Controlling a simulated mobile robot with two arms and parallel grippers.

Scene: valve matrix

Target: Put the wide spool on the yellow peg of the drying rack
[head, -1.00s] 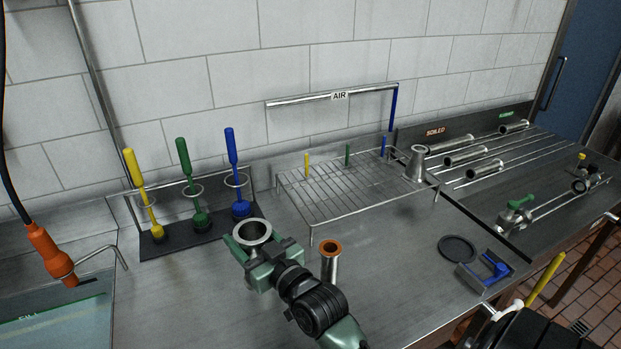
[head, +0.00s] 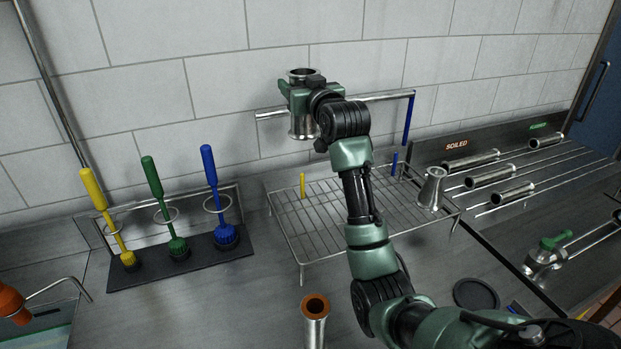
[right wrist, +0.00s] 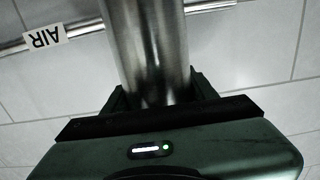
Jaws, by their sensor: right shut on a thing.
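The wide spool (head: 303,128) is a shiny steel tube with flared ends, held upright in the air. My right gripper (head: 300,92) is shut on its middle; the spool's bare metal also shows in the right wrist view (right wrist: 150,45). The drying rack (head: 283,222) is a wire rack on the counter, with the yellow peg (head: 302,184) standing near its back left. In the head view the spool is above the yellow peg, apart from it. The blue peg (head: 394,163) shows at the back right; the green peg is hidden behind my arm. My left gripper is not in view.
An air bar (head: 380,98) runs along the wall behind the spool. A narrower tube with an orange rim (head: 315,318) stands in front of the rack. Several brushes stand at left.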

